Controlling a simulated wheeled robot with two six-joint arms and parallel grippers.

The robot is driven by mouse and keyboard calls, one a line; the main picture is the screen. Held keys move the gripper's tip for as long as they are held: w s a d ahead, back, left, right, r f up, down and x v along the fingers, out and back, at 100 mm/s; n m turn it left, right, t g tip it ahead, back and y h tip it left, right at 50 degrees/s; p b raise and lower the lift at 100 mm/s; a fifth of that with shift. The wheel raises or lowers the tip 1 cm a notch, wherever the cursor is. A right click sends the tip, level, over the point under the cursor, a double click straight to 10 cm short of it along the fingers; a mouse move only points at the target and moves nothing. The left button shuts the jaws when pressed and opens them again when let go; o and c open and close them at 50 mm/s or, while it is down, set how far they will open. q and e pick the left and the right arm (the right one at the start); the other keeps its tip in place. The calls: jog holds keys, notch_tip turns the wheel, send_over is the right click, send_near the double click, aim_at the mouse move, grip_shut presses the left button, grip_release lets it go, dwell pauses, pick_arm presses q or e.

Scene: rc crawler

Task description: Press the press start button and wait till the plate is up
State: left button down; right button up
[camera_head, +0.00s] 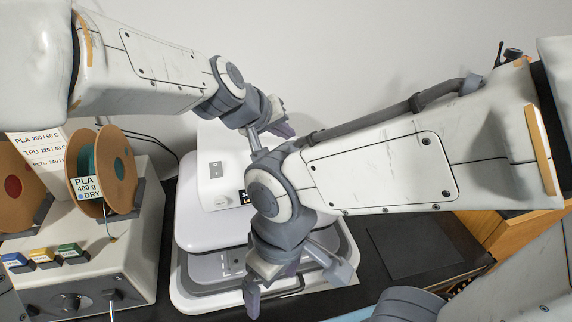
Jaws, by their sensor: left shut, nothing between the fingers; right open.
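A white press machine (213,150) stands on the dark table, partly hidden behind my arms. Its front has a small switch panel (215,170) and a dark display (243,197). I cannot make out which part is the start button. A white plate (200,232) sits over a grey lower part (205,268); my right arm hides its right side, so its exact height is unclear. My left gripper (272,140) is shut and empty by the machine's upper right. My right gripper (297,285) is open and empty, pointing down in front of the press base.
A filament dryer box (100,250) with spools (115,165) and coloured labels stands at left. A dark mat (415,250) lies on the table at right, with a wooden edge (500,235) beyond it. My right arm crosses the right half of the view.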

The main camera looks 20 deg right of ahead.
pick_arm(q)
jog(key=shift+f+b, duration=1.3)
jog(key=shift+f, duration=0.55)
pick_arm(e)
jog(key=shift+f, duration=1.85)
pick_arm(q)
jog(key=shift+f+b, duration=0.45)
jog(key=shift+b, duration=0.05)
pick_arm(e)
jog(key=shift+f, duration=0.5)
pick_arm(q)
jog(key=shift+f+b, duration=0.4)
jog(key=shift+b, duration=0.05)
pick_arm(e)
jog(key=shift+f, duration=0.45)
jog(key=shift+r, duration=0.1)
pick_arm(q)
jog(key=shift+r+p, duration=0.75)
jog(key=shift+r, duration=0.1)
pick_arm(e)
jog(key=shift+r, duration=0.65)
pick_arm(q)
notch_tip(320, 180, up, 5)
jog(key=p, duration=0.4)
pick_arm(e)
notch_tip(320, 180, up, 4)
jog(key=shift+r, duration=0.15)
